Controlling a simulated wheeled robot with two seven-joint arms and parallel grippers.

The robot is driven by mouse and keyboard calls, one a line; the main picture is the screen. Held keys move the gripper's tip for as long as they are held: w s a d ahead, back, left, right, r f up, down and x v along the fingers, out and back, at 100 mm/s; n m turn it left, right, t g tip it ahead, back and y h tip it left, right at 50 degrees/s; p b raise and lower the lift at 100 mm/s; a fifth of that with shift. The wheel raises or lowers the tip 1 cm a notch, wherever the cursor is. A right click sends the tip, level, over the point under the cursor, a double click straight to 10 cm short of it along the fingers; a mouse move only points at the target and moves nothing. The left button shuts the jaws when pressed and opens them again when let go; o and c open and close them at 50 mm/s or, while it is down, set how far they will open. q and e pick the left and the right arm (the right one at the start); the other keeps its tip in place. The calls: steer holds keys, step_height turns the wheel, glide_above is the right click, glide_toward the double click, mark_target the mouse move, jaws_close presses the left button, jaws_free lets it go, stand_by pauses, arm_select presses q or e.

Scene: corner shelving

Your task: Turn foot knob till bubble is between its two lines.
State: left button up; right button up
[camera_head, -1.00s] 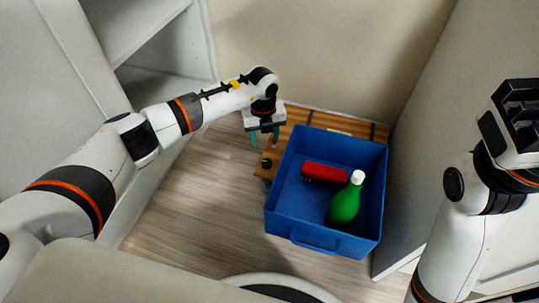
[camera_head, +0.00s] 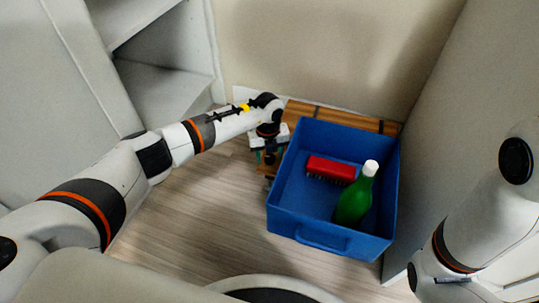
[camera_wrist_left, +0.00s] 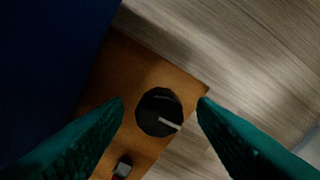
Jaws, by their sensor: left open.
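The black foot knob (camera_wrist_left: 158,112), with a pale pointer line, sits near a corner of the wooden board (camera_wrist_left: 140,70) in the left wrist view. My left gripper (camera_wrist_left: 161,104) is open, its two teal fingers on either side of the knob with gaps. Whether they reach down to its height I cannot tell. In the head view my left gripper (camera_head: 270,157) is at the board's left end, beside the blue crate; the board (camera_head: 300,108) shows behind the crate. I cannot make out the bubble or its lines. My right gripper is out of view.
The blue crate (camera_head: 290,222) stands over much of the board, holding a red brush (camera_head: 330,169) and a green bottle (camera_head: 352,205). Shelving (camera_head: 165,85) is at left, a pale panel at right. A small pale-and-red piece (camera_wrist_left: 122,168) is near the knob. Floor at front left is clear.

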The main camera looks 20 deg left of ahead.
arm_select(q)
steer(key=c, duration=1)
steer(key=shift+o, duration=0.2)
steer(key=shift+m, duration=0.3)
